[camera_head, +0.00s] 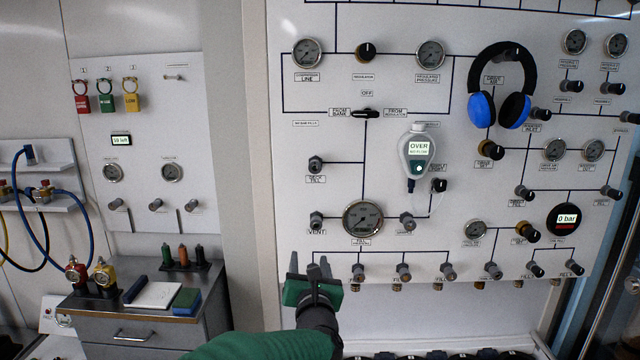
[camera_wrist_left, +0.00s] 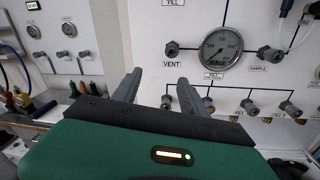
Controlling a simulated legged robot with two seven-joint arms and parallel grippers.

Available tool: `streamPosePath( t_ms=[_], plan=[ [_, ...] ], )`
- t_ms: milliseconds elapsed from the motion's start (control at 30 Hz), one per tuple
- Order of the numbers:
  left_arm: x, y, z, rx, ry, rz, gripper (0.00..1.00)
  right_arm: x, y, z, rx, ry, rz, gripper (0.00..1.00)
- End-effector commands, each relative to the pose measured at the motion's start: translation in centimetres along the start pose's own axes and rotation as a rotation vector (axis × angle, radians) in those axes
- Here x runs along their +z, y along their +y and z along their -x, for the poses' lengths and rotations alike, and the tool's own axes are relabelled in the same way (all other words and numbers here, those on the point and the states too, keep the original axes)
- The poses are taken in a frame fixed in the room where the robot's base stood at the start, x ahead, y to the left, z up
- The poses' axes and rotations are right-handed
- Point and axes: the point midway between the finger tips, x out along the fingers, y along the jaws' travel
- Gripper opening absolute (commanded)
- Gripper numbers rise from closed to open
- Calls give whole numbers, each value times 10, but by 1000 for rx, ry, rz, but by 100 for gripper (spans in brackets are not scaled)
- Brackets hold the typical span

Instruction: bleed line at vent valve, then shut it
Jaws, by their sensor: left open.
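The vent valve (camera_head: 316,219) is a dark knob on the white panel, above the label VENT, left of the large fill gauge (camera_head: 362,219). In the left wrist view the vent valve (camera_wrist_left: 171,48) is beyond and above my fingertips, with the fill gauge (camera_wrist_left: 220,48) to its right. My left gripper (camera_head: 318,268) is open and empty, below the vent valve and apart from it. Its two fingers (camera_wrist_left: 158,82) point toward the panel in the left wrist view. My right gripper is not in view.
A row of valves (camera_head: 404,271) runs along the panel's lower edge, close to my left gripper. Blue headphones (camera_head: 498,85) and a handheld meter reading OVER (camera_head: 418,150) hang on the panel. A steel cabinet (camera_head: 140,318) with tools stands at left.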

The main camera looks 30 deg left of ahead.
Motion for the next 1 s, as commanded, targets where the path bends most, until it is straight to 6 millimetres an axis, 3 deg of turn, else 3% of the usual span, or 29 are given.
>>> streamPosePath(
  t_ms=[33,100,200,367,467,800,1000],
  plan=[
    [24,8,3,-17,4,42,51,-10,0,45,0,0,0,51],
    [24,4,9,-51,-2,115,51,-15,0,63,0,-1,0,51],
    [22,-2,16,-91,-8,194,51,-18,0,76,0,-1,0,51],
    [16,-8,14,-111,-11,233,51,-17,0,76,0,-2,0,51],
    [17,-10,-3,-109,-10,234,51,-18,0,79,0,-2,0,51],
    [21,-18,-90,-108,-12,232,51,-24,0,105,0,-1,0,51],
    [22,-22,-132,-108,-13,231,51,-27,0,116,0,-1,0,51]
  ],
)
